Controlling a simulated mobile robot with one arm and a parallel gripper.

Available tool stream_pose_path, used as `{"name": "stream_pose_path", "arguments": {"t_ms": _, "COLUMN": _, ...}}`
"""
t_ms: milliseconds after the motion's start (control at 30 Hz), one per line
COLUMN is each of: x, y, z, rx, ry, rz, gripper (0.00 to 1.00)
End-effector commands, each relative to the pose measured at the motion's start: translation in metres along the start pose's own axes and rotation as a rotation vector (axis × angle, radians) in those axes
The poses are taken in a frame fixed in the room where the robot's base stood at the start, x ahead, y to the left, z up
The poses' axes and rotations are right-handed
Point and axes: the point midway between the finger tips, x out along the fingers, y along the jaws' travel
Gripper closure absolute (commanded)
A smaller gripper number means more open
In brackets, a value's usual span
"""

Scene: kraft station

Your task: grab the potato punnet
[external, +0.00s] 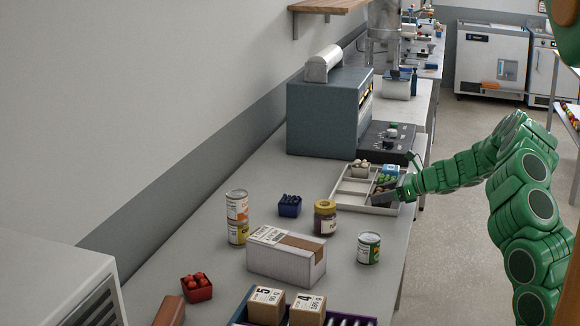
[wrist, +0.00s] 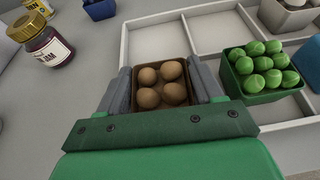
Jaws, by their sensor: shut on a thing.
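The potato punnet is a small brown box with several round brown potatoes (wrist: 161,84), in the middle of the wrist view. My gripper (wrist: 165,85) is shut on it, with one grey finger along each side. The punnet is at the near compartments of the pale divided tray (wrist: 150,40); I cannot tell if it touches the tray floor. In the external view my gripper (external: 386,194) is at the right side of the tray (external: 348,198), and the punnet is mostly hidden there.
A green punnet of green produce (wrist: 262,75) sits close right of the potatoes. A punnet of pale items (external: 360,169) stands at the tray's back. A jam jar (external: 325,217), blue punnet (external: 289,206), cans (external: 237,217) and white carton (external: 286,258) stand on the counter.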

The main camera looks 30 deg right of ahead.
Motion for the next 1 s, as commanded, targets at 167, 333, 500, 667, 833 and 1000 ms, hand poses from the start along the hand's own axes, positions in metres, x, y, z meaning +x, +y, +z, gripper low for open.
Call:
{"name": "stream_pose_path", "arguments": {"t_ms": 167, "x": -0.001, "y": 0.0, "z": 0.001, "rx": 0.0, "ry": 0.0, "rz": 0.0, "gripper": 0.68}}
{"name": "stream_pose_path", "arguments": {"t_ms": 333, "x": -0.006, "y": 0.0, "z": 0.013, "rx": -0.001, "ry": 0.0, "rz": -0.001, "gripper": 0.68}}
{"name": "stream_pose_path", "arguments": {"t_ms": 500, "x": -0.017, "y": 0.003, "z": 0.033, "rx": 0.001, "ry": -0.001, "rz": 0.0, "gripper": 0.68}}
{"name": "stream_pose_path", "arguments": {"t_ms": 667, "x": -0.031, "y": 0.015, "z": 0.045, "rx": -0.001, "ry": -0.001, "rz": -0.001, "gripper": 0.68}}
{"name": "stream_pose_path", "arguments": {"t_ms": 833, "x": -0.047, "y": 0.029, "z": 0.06, "rx": -0.002, "ry": -0.003, "rz": 0.002, "gripper": 0.68}}
{"name": "stream_pose_path", "arguments": {"t_ms": 1000, "x": -0.064, "y": 0.041, "z": 0.074, "rx": -0.001, "ry": -0.001, "rz": -0.002, "gripper": 0.68}}
